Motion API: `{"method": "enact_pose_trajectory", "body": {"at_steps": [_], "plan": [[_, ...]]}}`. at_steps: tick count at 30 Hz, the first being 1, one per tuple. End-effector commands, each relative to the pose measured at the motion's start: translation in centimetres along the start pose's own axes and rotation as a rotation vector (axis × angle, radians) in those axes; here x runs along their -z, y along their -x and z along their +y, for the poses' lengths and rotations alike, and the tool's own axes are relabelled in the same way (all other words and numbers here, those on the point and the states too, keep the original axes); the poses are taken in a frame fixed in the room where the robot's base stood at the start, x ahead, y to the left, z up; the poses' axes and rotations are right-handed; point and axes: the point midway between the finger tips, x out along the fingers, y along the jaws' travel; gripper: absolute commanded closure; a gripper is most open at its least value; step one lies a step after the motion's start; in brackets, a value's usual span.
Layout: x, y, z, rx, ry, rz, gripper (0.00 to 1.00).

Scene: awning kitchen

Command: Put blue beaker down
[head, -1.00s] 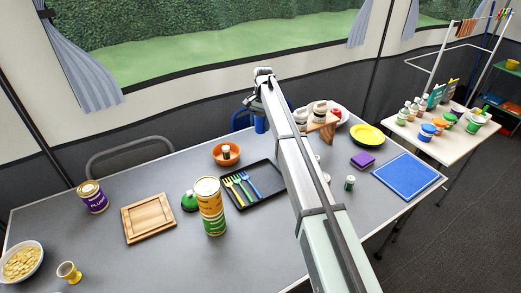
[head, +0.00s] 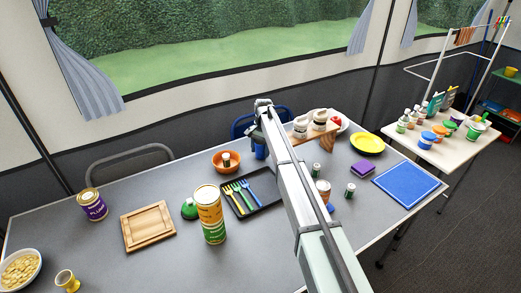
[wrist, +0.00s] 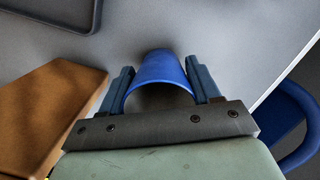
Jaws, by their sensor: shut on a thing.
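The blue beaker (wrist: 160,69) is between the two fingers of my gripper (wrist: 163,84) in the wrist view, with a finger against each side. My gripper is shut on it. In the head view the blue beaker (head: 260,152) shows below my gripper (head: 257,136), near the far edge of the grey table (head: 165,265). My arm hides part of this area. I cannot tell whether the beaker's base touches the table.
A wooden stand (head: 325,133) with white-topped jars is right of the beaker. An orange bowl (head: 222,168) and a black tray (head: 266,199) with colored forks are on the left and nearer. A blue chair (head: 240,125) stands behind the table edge.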

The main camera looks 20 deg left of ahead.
Motion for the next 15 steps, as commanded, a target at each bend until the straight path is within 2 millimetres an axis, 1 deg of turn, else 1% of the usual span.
{"method": "enact_pose_trajectory", "body": {"at_steps": [10,11,15], "plan": [[0.04,-0.28,0.00,0.000,0.000,0.000,0.68],[0.04,-0.28,-0.01,0.000,0.000,0.000,0.36],[0.04,-0.26,0.00,0.000,0.000,0.000,0.23]]}}
